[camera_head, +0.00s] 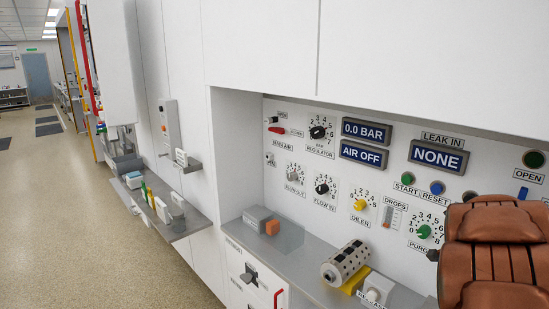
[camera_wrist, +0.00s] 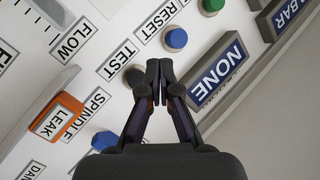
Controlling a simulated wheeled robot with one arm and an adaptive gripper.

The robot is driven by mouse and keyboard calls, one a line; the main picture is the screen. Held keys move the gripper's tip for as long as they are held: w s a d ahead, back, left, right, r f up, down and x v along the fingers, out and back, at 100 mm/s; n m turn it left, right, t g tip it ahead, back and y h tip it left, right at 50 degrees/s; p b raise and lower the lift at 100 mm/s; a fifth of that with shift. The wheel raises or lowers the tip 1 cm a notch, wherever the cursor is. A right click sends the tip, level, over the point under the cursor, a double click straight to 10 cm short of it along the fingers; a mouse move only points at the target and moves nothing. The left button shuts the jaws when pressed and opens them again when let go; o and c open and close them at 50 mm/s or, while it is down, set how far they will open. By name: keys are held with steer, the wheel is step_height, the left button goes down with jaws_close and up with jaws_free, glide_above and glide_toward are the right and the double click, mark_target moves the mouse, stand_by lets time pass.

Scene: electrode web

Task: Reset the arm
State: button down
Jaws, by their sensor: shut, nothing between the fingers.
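My gripper (camera_wrist: 158,68) is shut and empty in the wrist view, its fingertips together in front of the control panel. A dark round button (camera_wrist: 135,76) by the TEST label lies just left of the fingertips; I cannot tell whether they touch it. The blue RESET button (camera_wrist: 175,39) is above them and the NONE display (camera_wrist: 219,74) is to their right. In the head view my brown arm fills the lower right and covers part of the panel (camera_head: 492,166); my gripper does not show there.
Open floor (camera_head: 45,200) extends at left.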

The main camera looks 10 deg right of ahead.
steer(key=s+a+f+n+g+y, duration=0.1)
steer(key=s+a+f+n+g, duration=0.15)
steer(key=s+a, duration=0.45)
steer(key=s+a+f+n+g+y, duration=0.1)
steer(key=s+a+f+g, duration=0.3)
steer(key=a, duration=0.5)
steer(key=s+a+f+n+g+y, duration=0.2)
steer(key=s+a+g, duration=0.3)
steer(key=a, duration=0.4)
steer(key=s+a+n+g+y, duration=0.1)
steer(key=s+a+n+g, duration=0.1)
steer(key=s+a, duration=0.5)
steer(key=s+a+f+n+g+y, duration=0.1)
steer(key=s+a+n, duration=0.4)
steer(key=s, duration=1)
steer(key=a+g+y, duration=0.1)
steer(key=a+g, duration=0.1)
steer(key=a, duration=0.1)
steer(key=shift+s, duration=0.2)
steer(key=c, duration=1.9)
jaws_free()
